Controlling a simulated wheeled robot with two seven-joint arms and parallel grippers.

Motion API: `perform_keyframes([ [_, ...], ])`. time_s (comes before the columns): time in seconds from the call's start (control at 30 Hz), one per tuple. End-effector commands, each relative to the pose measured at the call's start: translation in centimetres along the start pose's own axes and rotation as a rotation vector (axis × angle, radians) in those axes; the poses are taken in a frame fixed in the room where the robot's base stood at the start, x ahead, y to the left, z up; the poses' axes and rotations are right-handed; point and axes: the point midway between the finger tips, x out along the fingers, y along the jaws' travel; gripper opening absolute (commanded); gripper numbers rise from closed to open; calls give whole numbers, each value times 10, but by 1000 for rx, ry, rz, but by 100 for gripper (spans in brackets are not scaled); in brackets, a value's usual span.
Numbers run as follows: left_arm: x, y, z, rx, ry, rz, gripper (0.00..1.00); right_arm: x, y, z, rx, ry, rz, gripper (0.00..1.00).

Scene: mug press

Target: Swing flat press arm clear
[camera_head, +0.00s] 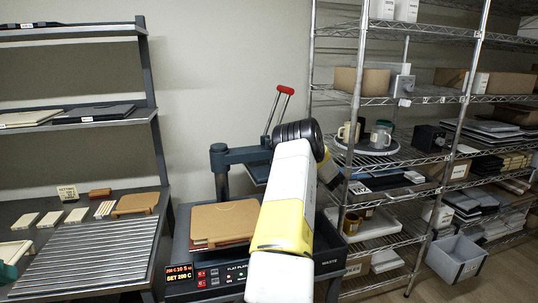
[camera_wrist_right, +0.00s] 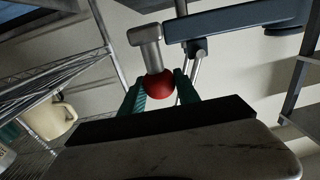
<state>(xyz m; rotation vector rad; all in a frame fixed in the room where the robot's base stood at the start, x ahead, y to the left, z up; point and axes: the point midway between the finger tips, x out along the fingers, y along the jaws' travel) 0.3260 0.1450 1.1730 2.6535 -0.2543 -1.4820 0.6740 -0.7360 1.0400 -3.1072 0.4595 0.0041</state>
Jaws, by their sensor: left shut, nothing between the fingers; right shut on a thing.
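The flat press (camera_head: 240,267) stands on a bench in the head view, with a dark blue arm (camera_head: 248,156) reaching right from its post. The press arm also shows in the right wrist view (camera_wrist_right: 238,20), with a grey stub and red knob (camera_wrist_right: 158,86) at its end. My right gripper (camera_wrist_right: 160,90) has its green fingers on either side of this knob, shut on it. In the head view my white and yellow right arm hides that gripper and part of the press. At the left edge a small pale and green part, seemingly my left gripper (camera_head: 20,268), is shut and empty.
A brown board (camera_head: 222,222) lies on the press base. A wire shelf (camera_head: 400,100) holding boxes and mugs stands close on the right. A ribbed rack (camera_head: 90,250) and small blocks lie on the left bench. A red-gripped lever (camera_head: 285,90) rises behind my arm.

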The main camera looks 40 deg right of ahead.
Motion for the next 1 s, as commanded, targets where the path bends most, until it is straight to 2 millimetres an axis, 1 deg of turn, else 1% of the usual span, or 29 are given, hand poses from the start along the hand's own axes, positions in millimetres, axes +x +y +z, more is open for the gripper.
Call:
perform_keyframes([
  [0.03,0,0,0,0,0,0,0,3,4,-6,-3,9,11,0],
  [0.23,0,0,0,0,0,0,0,3,4,-7,-3,10,12,0],
  [0.27,0,0,0,0,0,0,0,3,4,-7,-3,10,12,42],
  [0.33,0,0,0,0,0,0,0,2,3,-7,-4,10,11,56],
  [0.37,0,0,0,0,-1,0,0,2,3,-6,-3,10,10,59],
  [0.63,0,0,0,0,0,0,0,2,2,-5,-2,7,7,59],
  [0.73,0,0,0,0,0,0,0,-4,3,-5,-2,6,8,59],
  [0.87,0,0,0,0,0,0,0,-22,3,-5,-1,6,10,59],
  [1.0,0,0,0,0,0,0,0,-47,3,-5,-1,7,10,59],
])
